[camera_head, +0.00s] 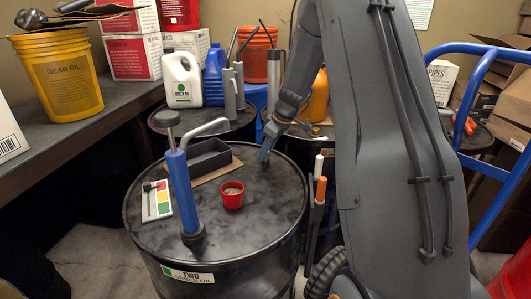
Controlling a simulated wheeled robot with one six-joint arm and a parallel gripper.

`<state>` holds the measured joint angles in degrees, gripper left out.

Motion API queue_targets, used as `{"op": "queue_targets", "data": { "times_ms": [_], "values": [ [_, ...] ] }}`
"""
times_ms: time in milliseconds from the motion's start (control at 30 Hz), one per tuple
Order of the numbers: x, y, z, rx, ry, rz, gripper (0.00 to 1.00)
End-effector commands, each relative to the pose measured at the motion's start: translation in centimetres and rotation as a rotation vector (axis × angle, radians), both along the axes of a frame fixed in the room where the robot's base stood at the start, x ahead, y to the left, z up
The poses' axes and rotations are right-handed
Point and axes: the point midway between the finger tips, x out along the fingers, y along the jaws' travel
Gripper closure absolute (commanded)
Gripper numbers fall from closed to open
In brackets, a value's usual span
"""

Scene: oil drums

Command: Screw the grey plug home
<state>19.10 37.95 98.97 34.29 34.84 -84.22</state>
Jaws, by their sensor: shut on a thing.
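The black oil drum (135,215) labelled TWO GREEN OIL stands in front of me, with a dark, worn top. My gripper (264,158) reaches down from the back right, with its blue fingertips at the drum's top near the right rear rim. It is shut on the grey plug, which the fingers hide almost wholly. I cannot tell how deep the plug sits or whether it is tilted.
On the drum top stand a blue hand pump (181,190), a red cup (232,195), a dark tray (209,157) and a colour chart (157,200). Other drums with jugs stand behind. A blue hand truck (487,175) is at the right; a bench (100,125) runs left.

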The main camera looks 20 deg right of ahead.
Motion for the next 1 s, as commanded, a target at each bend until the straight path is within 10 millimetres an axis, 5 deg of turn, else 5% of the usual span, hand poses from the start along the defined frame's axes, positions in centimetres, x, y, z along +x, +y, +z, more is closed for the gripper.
{"op": "queue_targets", "data": {
  "times_ms": [133,167,300,667,1000],
  "values": [
    [-0.6,0.1,-1.3,0.000,0.018,0.001,0.96],
    [-0.6,0.1,-1.3,0.000,0.018,0.001,0.71],
    [-0.6,0.1,-1.3,0.002,0.019,0.002,0.52],
    [-0.4,0.0,-0.6,0.001,0.011,0.001,0.52],
    [-1.7,-1.1,3.6,0.000,0.008,0.001,0.52]
  ]
}}
